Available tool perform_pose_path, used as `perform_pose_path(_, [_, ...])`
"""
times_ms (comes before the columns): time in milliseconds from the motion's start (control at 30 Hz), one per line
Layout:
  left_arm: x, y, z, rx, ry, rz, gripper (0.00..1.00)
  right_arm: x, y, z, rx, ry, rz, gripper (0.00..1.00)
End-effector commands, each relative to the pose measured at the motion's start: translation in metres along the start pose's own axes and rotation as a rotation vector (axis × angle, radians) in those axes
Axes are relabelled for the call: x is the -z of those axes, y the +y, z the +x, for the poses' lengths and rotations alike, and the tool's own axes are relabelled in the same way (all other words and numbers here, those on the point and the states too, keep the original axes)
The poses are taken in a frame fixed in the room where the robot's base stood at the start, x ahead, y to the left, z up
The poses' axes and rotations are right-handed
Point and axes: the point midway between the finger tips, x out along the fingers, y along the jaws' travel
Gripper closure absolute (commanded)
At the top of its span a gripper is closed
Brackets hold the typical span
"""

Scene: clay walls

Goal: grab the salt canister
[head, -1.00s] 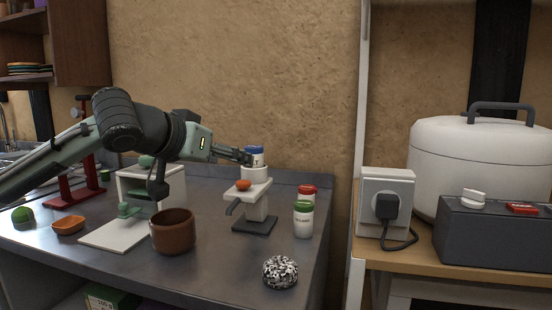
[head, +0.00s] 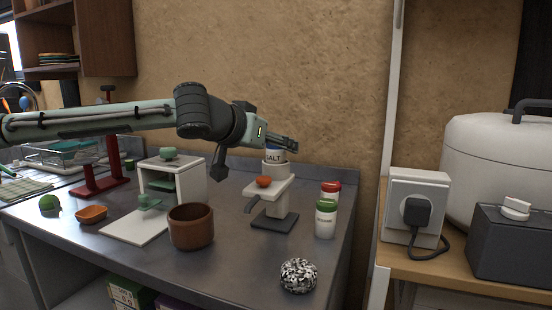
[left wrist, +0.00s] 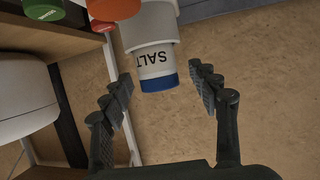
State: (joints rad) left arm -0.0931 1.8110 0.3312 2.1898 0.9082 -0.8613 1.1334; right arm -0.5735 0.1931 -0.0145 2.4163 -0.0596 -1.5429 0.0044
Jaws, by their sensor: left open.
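The salt canister (head: 274,155) is white with a dark "SALT" label and a blue lid. It stands upright in the top of a white stand (head: 272,197) with a dark base. In the left wrist view the canister (left wrist: 155,60) shows upside down, its blue lid toward me. My left gripper (head: 290,144) is at the canister's top and partly covers the lid in the head view. In the left wrist view its fingers (left wrist: 160,76) are open, one on each side of the lid, with visible gaps. My right gripper is not in view.
A green-lidded shaker (head: 325,220) and a red-lidded one (head: 330,190) stand right of the stand. A brown pot (head: 190,228), an orange bowl (head: 92,214) and a black-and-white round object (head: 298,275) are on the counter. The clay wall is behind.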

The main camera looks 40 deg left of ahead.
Motion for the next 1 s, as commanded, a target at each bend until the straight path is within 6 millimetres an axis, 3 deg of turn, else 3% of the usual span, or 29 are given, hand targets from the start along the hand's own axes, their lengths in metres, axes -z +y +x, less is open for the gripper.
perform_pose_path(367, [0.0002, 0.0007, 0.0086, -0.002, 0.001, -0.001, 0.39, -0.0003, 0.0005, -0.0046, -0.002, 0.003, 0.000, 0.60])
perform_pose_path(833, [0.0000, 0.0005, 0.0084, -0.001, 0.001, 0.000, 0.96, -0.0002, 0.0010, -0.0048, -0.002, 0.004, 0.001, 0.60])
perform_pose_path(1000, [0.0004, 0.0005, 0.0083, -0.001, 0.001, 0.000, 0.96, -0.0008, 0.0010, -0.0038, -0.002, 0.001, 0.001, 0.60])
